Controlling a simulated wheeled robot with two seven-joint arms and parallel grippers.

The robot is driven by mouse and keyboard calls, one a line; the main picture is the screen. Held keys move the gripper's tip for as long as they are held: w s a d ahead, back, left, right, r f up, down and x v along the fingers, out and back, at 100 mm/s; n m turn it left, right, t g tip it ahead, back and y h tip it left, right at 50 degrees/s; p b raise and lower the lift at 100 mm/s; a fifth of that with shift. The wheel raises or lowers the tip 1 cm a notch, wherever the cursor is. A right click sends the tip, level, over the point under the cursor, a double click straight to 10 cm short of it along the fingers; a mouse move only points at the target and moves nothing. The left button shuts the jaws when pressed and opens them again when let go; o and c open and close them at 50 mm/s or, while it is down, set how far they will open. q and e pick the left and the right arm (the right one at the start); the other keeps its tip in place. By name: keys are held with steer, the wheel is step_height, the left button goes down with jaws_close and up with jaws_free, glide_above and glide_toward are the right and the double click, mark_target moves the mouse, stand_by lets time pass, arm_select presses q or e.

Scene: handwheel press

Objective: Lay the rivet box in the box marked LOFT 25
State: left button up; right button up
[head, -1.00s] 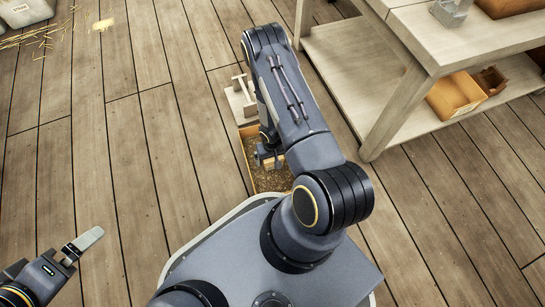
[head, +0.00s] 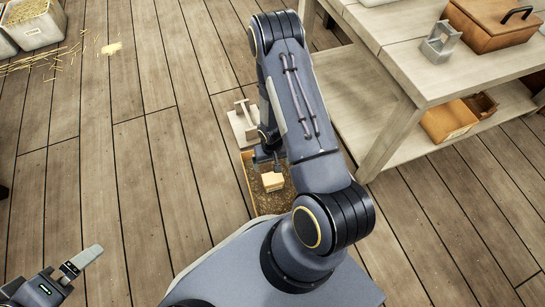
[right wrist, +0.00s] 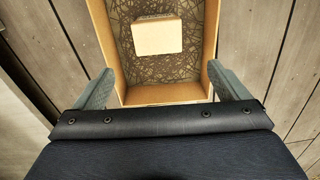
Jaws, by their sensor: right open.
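A small pale box (head: 272,181), which looks like the rivet box, lies in an open wooden box (head: 250,190) on the floor. It also shows in the right wrist view (right wrist: 157,37), flat on dark strand-like filling. No LOFT 25 mark is readable on the wooden box. My right gripper (head: 266,157) is above the wooden box; in the right wrist view its fingers (right wrist: 160,76) are wide apart with nothing between them, and the small box lies ahead of them. My left gripper (head: 80,262) is at the lower left, apart from everything; its opening is unclear.
A grey-white device with a handle (head: 243,122) stands just behind the wooden box. A workbench (head: 385,45) at the right carries a lidded brown box (head: 490,25) and a metal holder (head: 440,45). Straw-filled bins (head: 35,32) stand at upper left. The left floor is mostly clear.

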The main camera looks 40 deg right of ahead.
step_height(320, 180, up, 27)
steer(key=w+a+t+y, duration=0.1)
steer(key=a+t+y, duration=0.1)
steer(key=a+t, duration=0.1)
steer(key=s+a+r+n+t+y, duration=0.1)
steer(key=s+a+r, duration=0.2)
steer(key=s+r, duration=0.3)
steer(key=s+a+r+n+t, duration=0.1)
steer(key=s+a+r+n, duration=0.1)
steer(key=s+a+r, duration=0.2)
steer(key=s+r, duration=0.3)
steer(key=s, duration=0.1)
steer(key=shift+s+a+r+y, duration=0.15)
steer(key=shift+a+r+y, duration=0.05)
steer(key=shift+y, duration=0.2)
step_height(320, 180, up, 37)
steer(key=p, duration=3.7)
